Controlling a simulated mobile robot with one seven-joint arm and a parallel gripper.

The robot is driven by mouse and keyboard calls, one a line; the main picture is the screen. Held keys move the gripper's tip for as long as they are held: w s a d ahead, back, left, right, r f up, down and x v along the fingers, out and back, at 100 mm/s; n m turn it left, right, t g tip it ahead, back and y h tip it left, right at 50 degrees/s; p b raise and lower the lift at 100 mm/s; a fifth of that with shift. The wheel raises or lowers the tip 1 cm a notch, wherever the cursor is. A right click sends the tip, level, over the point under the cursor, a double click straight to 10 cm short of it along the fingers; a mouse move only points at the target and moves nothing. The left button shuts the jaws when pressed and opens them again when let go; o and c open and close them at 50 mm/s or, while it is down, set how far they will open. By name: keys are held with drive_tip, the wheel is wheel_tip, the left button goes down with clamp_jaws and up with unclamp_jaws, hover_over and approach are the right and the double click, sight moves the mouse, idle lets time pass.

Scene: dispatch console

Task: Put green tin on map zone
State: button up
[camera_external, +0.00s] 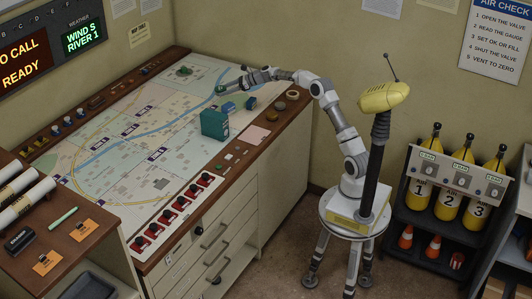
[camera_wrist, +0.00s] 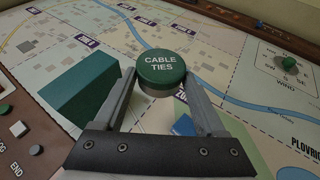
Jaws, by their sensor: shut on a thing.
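The green tin (camera_wrist: 161,70) is round, with a dark green lid marked CABLE TIES and a grey side. My gripper (camera_wrist: 160,82) is shut on it, one finger on each side, lid facing the wrist camera. In the external view my gripper (camera_external: 226,88) reaches over the far right part of the map table, with the tin (camera_external: 219,89) at its end. The map (camera_external: 120,120) is pale with a blue river and several purple zone labels. One label (camera_wrist: 183,97) is partly hidden behind the tin and finger. I cannot tell whether the tin touches the map.
A teal box (camera_external: 214,123) stands on the map near my gripper and shows left of it in the wrist view (camera_wrist: 80,100). A small blue block (camera_external: 251,103) lies nearby. Red switches (camera_external: 170,215) line the near edge. The map's left and middle are mostly clear.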

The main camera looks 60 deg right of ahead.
drive_tip(key=a+n+g+y, duration=0.1)
drive_tip(key=a+n+y, duration=0.1)
drive_tip(key=a, duration=1.7)
drive_tip(key=shift+a+n+g+y+b, duration=0.3)
drive_tip(key=shift+a+n+g+b, duration=0.05)
drive_tip(key=shift+n+g+b, duration=0.05)
drive_tip(key=s+a+n+g, duration=0.1)
drive_tip(key=a, duration=0.5)
drive_tip(key=s+a+n+y, duration=0.1)
drive_tip(key=s+a, duration=0.1)
drive_tip(key=a, duration=0.4)
drive_tip(key=s+a+g+y, duration=0.1)
drive_tip(key=s+a, duration=0.1)
drive_tip(key=a, duration=0.4)
drive_tip(key=shift+a+n+g+b, duration=0.3)
drive_tip(key=shift+a+n+b, duration=0.05)
drive_tip(key=shift+a+n, duration=0.05)
drive_tip(key=b, duration=0.2)
hover_over(190, 164)
wheel_tip(190, 164, down, 10)
drive_tip(key=shift+a+f, duration=0.1)
drive_tip(key=shift+a, duration=0.05)
drive_tip(key=shift+f+b, duration=1)
drive_tip(key=shift+f, duration=1.75)
drive_tip(key=shift+f, duration=0.2)
drive_tip(key=o, duration=1.4)
drive_tip(key=shift+c, duration=0.2)
